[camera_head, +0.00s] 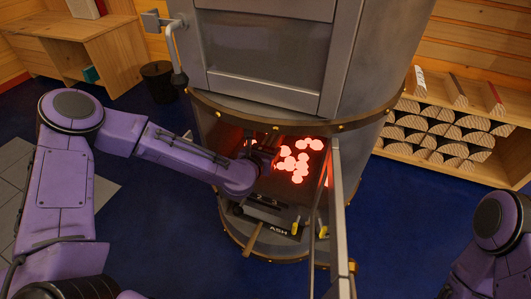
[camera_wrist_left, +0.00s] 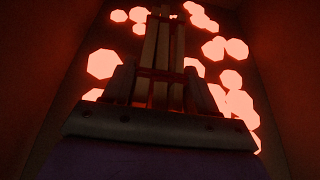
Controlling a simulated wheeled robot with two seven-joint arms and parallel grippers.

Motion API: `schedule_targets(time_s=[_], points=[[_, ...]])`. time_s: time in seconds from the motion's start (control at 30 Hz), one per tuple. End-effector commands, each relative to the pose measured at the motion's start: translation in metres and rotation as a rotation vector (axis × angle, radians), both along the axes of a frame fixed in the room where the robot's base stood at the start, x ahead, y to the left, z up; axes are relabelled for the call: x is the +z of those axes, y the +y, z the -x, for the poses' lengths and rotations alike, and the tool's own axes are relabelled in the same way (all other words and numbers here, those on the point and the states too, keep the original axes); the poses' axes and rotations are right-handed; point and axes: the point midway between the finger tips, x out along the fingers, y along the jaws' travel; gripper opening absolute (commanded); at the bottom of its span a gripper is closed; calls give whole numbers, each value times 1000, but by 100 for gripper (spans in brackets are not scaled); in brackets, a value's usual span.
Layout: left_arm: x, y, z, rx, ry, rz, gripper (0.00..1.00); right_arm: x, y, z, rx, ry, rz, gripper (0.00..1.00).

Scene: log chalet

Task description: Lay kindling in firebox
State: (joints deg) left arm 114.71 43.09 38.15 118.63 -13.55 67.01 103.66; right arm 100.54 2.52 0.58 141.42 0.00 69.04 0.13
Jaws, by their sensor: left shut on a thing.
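The round grey stove's firebox (camera_head: 272,185) is open, with glowing embers (camera_head: 298,163) on its floor. The embers also show in the left wrist view (camera_wrist_left: 103,64). My left arm reaches in through the opening. My left gripper (camera_wrist_left: 160,72) is inside the firebox, shut on a bundle of kindling (camera_wrist_left: 164,45), thin sticks held side by side and pointing away from the wrist. Embers show around and beyond the sticks; I cannot tell whether the sticks touch them. In the head view the gripper and kindling are mostly hidden. My right gripper is out of view.
The stove door (camera_head: 337,195) stands open, edge-on, right of the opening. Below is an ash drawer (camera_head: 278,231) marked ASH. A shelf of split logs (camera_head: 440,140) is at right, a wooden desk (camera_head: 85,45) and dark bin (camera_head: 158,80) at left.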

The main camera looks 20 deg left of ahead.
Motion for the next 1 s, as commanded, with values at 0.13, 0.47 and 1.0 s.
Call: schedule_targets(time_s=[0.13,0.47,1.0], points=[[-2,0,0,0,0,0,20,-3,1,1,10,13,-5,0],[-1,0,0,0,0,0,83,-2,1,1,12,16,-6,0],[42,3,90,0,1,2,83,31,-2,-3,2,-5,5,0]])
